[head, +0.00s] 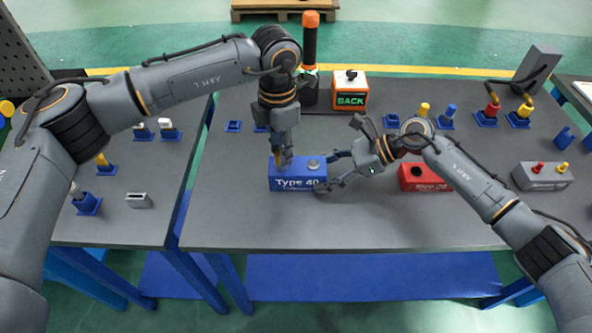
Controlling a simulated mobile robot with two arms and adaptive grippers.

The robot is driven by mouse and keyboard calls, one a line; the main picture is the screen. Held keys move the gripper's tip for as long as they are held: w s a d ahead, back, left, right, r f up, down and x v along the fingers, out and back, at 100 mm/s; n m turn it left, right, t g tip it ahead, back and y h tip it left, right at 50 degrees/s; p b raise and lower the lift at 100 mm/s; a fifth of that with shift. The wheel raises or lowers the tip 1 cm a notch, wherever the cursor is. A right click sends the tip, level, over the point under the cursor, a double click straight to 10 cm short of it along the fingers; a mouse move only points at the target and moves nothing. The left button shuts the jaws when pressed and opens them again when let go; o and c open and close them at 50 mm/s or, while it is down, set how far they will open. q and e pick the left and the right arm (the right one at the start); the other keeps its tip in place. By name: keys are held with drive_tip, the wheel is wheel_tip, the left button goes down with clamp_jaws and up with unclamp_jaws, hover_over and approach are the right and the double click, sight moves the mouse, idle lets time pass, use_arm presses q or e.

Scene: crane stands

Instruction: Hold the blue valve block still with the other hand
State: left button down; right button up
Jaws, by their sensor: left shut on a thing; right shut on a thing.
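The blue valve block (298,184), lettered "Type 40" on its front, sits on the grey bench top. A round grey port (314,164) shows on its top right. My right gripper (335,169) comes in from the right and is shut on the block's right end, one finger towards the back and one towards the front. My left gripper (282,158) points down over the block's top left. It is shut on a small yellow-orange part (277,155), mostly hidden by the fingers. I cannot tell whether that part is seated in the block.
A red block (424,178) stands right of the blue one, partly behind my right arm. An orange-and-white "BACK" box (350,92) and a black-and-orange tool (310,50) stand behind. A grey block with two knobs (542,177) is far right. The bench front is clear.

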use_arm(q)
drive_tip(key=n, duration=0.5)
drive_tip(key=shift+r, duration=0.1)
use_arm(e)
drive_tip(key=shift+f, duration=0.1)
use_arm(q)
drive_tip(key=n, duration=0.4)
drive_tip(key=shift+r, duration=2)
use_arm(e)
drive_tip(key=o, duration=1.5)
